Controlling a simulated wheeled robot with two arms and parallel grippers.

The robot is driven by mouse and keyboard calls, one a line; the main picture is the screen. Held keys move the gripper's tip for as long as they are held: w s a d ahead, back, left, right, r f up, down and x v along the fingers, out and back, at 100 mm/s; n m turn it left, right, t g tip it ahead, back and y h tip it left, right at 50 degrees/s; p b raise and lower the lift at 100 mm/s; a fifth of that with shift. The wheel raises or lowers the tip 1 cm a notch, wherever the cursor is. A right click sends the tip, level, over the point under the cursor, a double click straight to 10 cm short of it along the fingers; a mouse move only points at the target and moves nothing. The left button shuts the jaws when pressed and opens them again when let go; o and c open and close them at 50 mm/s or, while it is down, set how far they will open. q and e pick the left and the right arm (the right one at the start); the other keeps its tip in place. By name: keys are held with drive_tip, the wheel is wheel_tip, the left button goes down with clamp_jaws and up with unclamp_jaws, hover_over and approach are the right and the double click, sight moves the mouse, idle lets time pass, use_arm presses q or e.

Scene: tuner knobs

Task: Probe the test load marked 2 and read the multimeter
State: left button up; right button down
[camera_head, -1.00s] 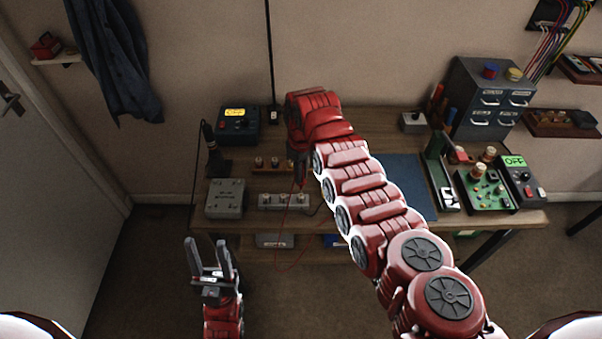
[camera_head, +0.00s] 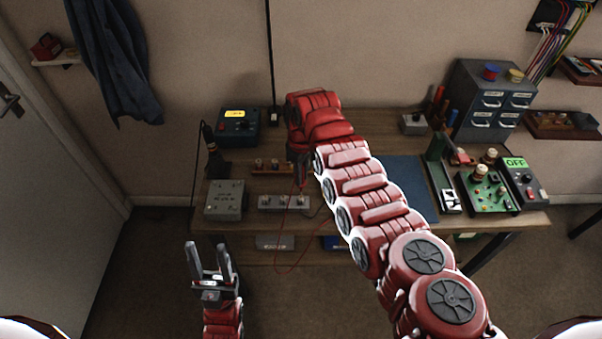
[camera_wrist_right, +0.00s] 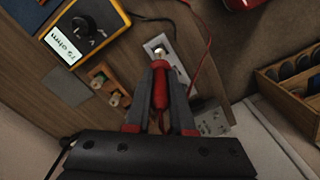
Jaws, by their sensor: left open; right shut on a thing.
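My right gripper (camera_wrist_right: 160,72) is shut on a red probe (camera_wrist_right: 161,88), with its tip by a metal post on the grey load strip (camera_wrist_right: 153,43). I cannot tell whether it touches, nor read a mark 2. In the head view the strip (camera_head: 284,203) lies just left of my right gripper (camera_head: 302,175). The orange multimeter (camera_wrist_right: 124,18) lies in the wrist view's upper left; its lit display (camera_wrist_right: 64,42) seems to read 75 ohm, small and tilted. The multimeter is hidden behind my arm in the head view. My left gripper (camera_head: 208,252) is open and empty before the bench.
A wooden block with brass posts (camera_head: 272,168), a grey box (camera_head: 226,201) and a dark blue box with yellow display (camera_head: 236,125) stand on the left. A blue mat (camera_head: 412,180), green circuit board (camera_head: 487,193) and drawer cabinet (camera_head: 488,95) are on the right.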

drive_tip(key=shift+f, duration=0.25)
drive_tip(key=shift+b, duration=0.65)
idle(0.8)
drive_tip(key=shift+s, duration=0.1)
drive_tip(key=shift+r+p, duration=0.8)
drive_tip(key=shift+r, duration=1.75)
